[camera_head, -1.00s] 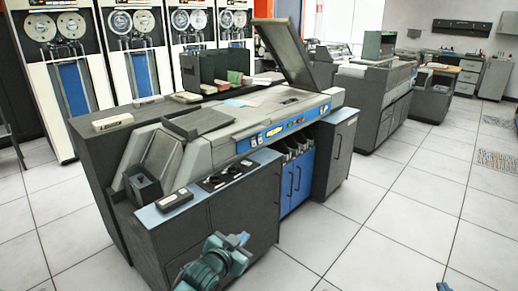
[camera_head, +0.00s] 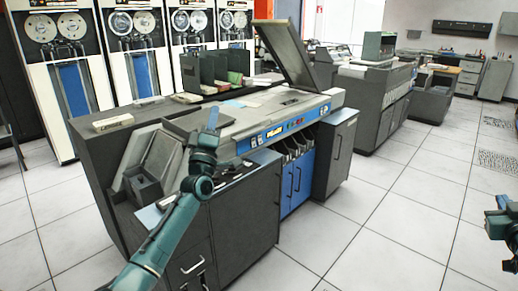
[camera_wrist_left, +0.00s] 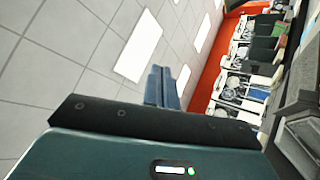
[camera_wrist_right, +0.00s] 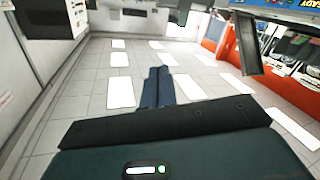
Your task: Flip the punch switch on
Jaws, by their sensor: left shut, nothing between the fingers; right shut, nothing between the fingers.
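The grey card punch machine (camera_head: 240,118) stands in the middle of the head view. A blue control strip (camera_head: 262,139) with small white switches and coloured buttons runs along its front. Which one is the punch switch is too small to tell. My left gripper (camera_head: 213,115) points upward in front of the machine's left part, left of the strip. Its shut, empty fingers also show in the left wrist view (camera_wrist_left: 165,88). My right gripper (camera_head: 502,203) is at the right edge, far from the machine. Its fingers are shut and empty in the right wrist view (camera_wrist_right: 157,86).
Tape drive cabinets (camera_head: 140,55) line the back left. A raised lid (camera_head: 288,52) stands over the machine's far end. Grey cabinet drawers (camera_head: 187,262) and a blue bin front (camera_head: 297,182) lie below the strip. The tiled floor (camera_head: 400,215) to the right is clear.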

